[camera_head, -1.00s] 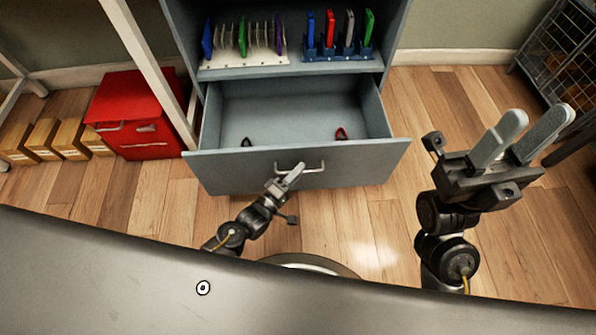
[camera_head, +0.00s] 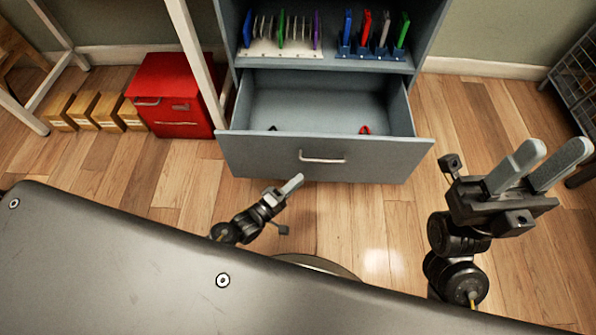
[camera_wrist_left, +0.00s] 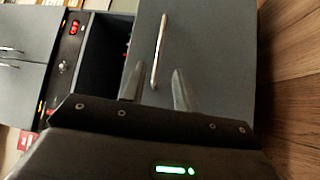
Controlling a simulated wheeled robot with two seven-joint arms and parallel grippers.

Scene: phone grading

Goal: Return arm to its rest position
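The left gripper (camera_head: 292,184) is in front of the open grey drawer (camera_head: 245,160), slightly left of and below its metal handle (camera_head: 322,160) in the head view. The left wrist view shows its two fingers (camera_wrist_left: 155,88) apart with nothing between them. The handle (camera_wrist_left: 161,45) lies beyond the fingertips there. The right gripper (camera_head: 557,150) is raised at the right, its two fingers apart and empty.
The drawer stands out from a grey cabinet (camera_head: 230,35) and holds small dark and red items. Racks of coloured phones stand on the shelf above. A red cabinet (camera_head: 180,85) and several boxes (camera_head: 82,108) are at the left. Wooden floor (camera_head: 345,220) is clear between my arms.

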